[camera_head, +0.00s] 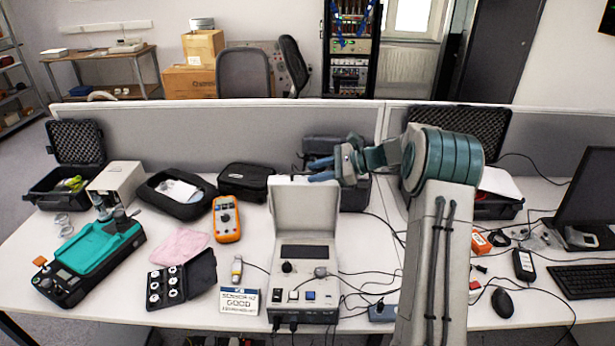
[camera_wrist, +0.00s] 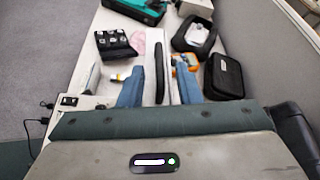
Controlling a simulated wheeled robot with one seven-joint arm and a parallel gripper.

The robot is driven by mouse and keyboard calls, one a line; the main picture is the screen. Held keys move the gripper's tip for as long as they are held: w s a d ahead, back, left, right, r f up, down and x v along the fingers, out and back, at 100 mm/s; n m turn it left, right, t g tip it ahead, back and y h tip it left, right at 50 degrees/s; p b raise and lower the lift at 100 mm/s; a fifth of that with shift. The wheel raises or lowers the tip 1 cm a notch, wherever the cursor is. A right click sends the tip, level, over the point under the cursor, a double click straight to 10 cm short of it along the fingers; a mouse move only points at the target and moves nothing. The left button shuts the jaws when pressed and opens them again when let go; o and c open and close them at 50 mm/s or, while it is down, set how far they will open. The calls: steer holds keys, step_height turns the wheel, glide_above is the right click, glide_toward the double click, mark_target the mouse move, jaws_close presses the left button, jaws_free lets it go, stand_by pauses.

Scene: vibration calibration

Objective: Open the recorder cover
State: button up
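The recorder (camera_head: 304,285) is a light grey box at the front middle of the desk, with a dark display, knobs and switches on its top. Its cover (camera_head: 304,208) stands raised, roughly upright, at the back of the recorder, and the panel is exposed. My gripper (camera_head: 321,170) is at the cover's upper right corner, with its blue fingers pointing left. In the wrist view the fingers (camera_wrist: 160,85) are spread apart. The cover's edge (camera_wrist: 172,72) shows between them, with a visible gap on the left finger's side. Contact with the right finger cannot be told.
An orange multimeter (camera_head: 227,219), a pink cloth (camera_head: 180,246) and a black case of weights (camera_head: 182,282) lie left of the recorder. A small sign (camera_head: 240,301) stands beside it. Cables run to its right. A partition (camera_head: 250,132) closes the desk's back.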

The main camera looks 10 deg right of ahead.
steer(key=b+v, duration=0.2)
steer(key=v, duration=0.8)
steer(key=shift+s+r, duration=0.1)
steer(key=s+a+r+n+g+h, duration=0.1)
steer(key=s+a+n+h, duration=0.25)
steer(key=s+a, duration=0.35)
steer(key=s+a+r+n+g+h, duration=0.2)
steer(key=s+a+n+h, duration=0.15)
steer(key=s, duration=0.55)
steer(key=s+f+n+t+h, duration=0.1)
steer(key=s+n, duration=0.4)
steer(key=s, duration=0.5)
steer(key=s+f+n+t+h, duration=0.1)
steer(key=s+f+n+h, duration=0.2)
steer(key=s, duration=0.7)
steer(key=n+h, duration=0.2)
steer(key=shift+s+n, duration=0.4)
